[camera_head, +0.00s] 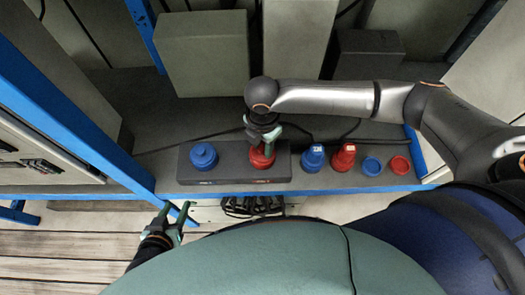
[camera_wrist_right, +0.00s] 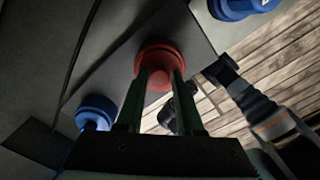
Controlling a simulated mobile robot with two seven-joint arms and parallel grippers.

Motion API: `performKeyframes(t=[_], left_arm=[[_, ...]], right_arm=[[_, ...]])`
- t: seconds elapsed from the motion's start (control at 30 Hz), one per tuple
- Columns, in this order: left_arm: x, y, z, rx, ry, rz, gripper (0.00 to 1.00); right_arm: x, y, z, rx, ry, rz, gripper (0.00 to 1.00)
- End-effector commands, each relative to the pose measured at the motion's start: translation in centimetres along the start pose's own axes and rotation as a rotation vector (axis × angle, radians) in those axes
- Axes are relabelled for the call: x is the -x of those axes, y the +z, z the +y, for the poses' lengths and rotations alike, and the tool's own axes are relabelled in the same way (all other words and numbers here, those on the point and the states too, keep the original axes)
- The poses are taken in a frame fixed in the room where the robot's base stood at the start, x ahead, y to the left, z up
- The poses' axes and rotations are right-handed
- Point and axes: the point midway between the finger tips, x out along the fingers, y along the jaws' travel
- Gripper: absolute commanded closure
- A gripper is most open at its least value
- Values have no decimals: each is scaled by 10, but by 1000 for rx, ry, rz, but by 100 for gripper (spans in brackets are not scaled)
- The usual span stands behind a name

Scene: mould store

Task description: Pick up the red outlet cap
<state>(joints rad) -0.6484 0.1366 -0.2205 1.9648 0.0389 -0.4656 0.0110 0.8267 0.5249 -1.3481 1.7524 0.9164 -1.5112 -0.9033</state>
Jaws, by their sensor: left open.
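The red outlet cap (camera_head: 261,157) sits on a dark grey block (camera_head: 225,178) on the shelf, right of a blue cap (camera_head: 203,156). My right gripper (camera_head: 263,138) points down at the red cap from above. In the right wrist view the red cap (camera_wrist_right: 159,55) lies at the fingertips, with one finger on each side of its narrow middle. I cannot tell whether the fingers press on it.
Right of the block stand a labelled blue plug (camera_head: 313,158) and a labelled red plug (camera_head: 344,157), then a blue ring (camera_head: 372,166) and a red ring (camera_head: 400,165). Grey boxes (camera_head: 203,55) stand behind. A blue upright (camera_head: 80,105) rises at the left.

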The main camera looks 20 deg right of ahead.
Motion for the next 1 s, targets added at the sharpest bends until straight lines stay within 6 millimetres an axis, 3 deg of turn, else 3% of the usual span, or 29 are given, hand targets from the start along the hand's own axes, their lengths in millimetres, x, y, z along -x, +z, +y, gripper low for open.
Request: performKeyframes(t=[0.03, 0.3, 0.77, 1.0], left_arm=[[0, 1, 0, 0, 0, -1, 50], [0, 2, 0, 0, 1, -3, 50], [0, 4, 0, 0, 0, -8, 50], [3, 1, 0, 0, -2, -5, 50]], right_arm=[[0, 0, 0, 0, 0, 0, 71], [0, 0, 0, 0, 0, 0, 100], [2, 0, 0, 0, 1, 0, 100], [22, 0, 1, 0, 3, 1, 100]])
